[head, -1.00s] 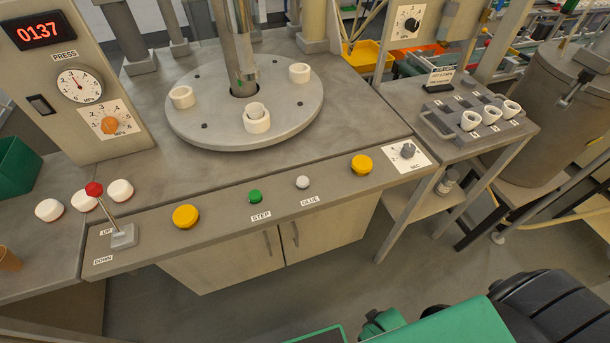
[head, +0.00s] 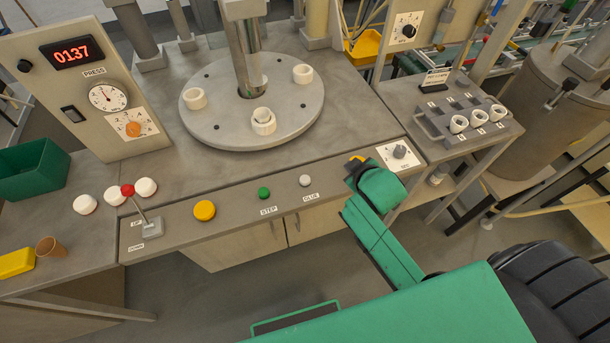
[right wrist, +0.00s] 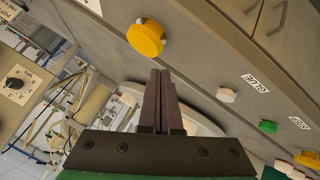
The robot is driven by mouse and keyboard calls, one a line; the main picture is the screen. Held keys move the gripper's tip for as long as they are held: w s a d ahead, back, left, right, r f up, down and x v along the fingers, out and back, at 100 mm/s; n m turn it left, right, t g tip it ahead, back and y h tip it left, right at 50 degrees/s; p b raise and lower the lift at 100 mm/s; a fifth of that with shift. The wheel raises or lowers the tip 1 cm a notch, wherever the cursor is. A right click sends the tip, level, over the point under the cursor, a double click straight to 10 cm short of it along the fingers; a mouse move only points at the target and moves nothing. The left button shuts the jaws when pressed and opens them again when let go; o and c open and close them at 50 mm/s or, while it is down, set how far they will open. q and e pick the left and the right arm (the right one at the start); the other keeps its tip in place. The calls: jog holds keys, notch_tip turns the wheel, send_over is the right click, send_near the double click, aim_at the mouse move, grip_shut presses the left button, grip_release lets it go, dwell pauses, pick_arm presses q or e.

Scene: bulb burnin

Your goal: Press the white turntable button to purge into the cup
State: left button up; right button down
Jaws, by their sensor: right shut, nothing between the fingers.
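The white button (head: 305,180) labelled GLUE sits on the front strip of the bench; it also shows in the right wrist view (right wrist: 226,95). The round grey turntable (head: 225,130) carries white rings, and the front one (head: 263,127) has a small cup-like piece in it. A brown cup (head: 48,247) stands at the far left. My right gripper (right wrist: 160,74) is shut and empty, near the right yellow button (right wrist: 146,37) and apart from the white button. In the head view its fingers are hidden by my green arm. My left gripper is out of view.
A green STEP button (head: 264,193) and a left yellow button (head: 204,210) share the front strip. A red-knobbed lever (head: 128,190) stands at its left end. A dial (head: 399,151) is at the right, beside a rack (head: 440,130) of white cups.

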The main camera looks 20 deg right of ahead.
jog(key=w+a+r+n+t+y, duration=0.15)
jog(key=w+r+n+t, duration=0.25)
jog(key=w+r, duration=0.4)
jog(key=w+a+r+n+t+y+p, duration=0.1)
jog(key=a+r+n+t+y, duration=0.2)
jog(key=a+r+n+y, duration=0.8)
jog(key=s+a+f+n+g+y, duration=0.1)
jog(key=s+a+f+n+g, duration=0.15)
jog(key=n+g, duration=0.4)
jog(key=s+a+f+n+g, duration=0.1)
jog(key=a+f+n+g, duration=0.15)
jog(key=n, duration=0.75)
jog(key=s+d+f+n+g+h, duration=0.3)
jog(key=d+f+n+g, duration=0.1)
jog(key=d+f, duration=0.2)
jog(key=shift+d+f+h, duration=0.3)
jog(key=shift+d+h, duration=0.05)
jog(key=shift+d, duration=0.1)
jog(key=shift+s, duration=0.1)
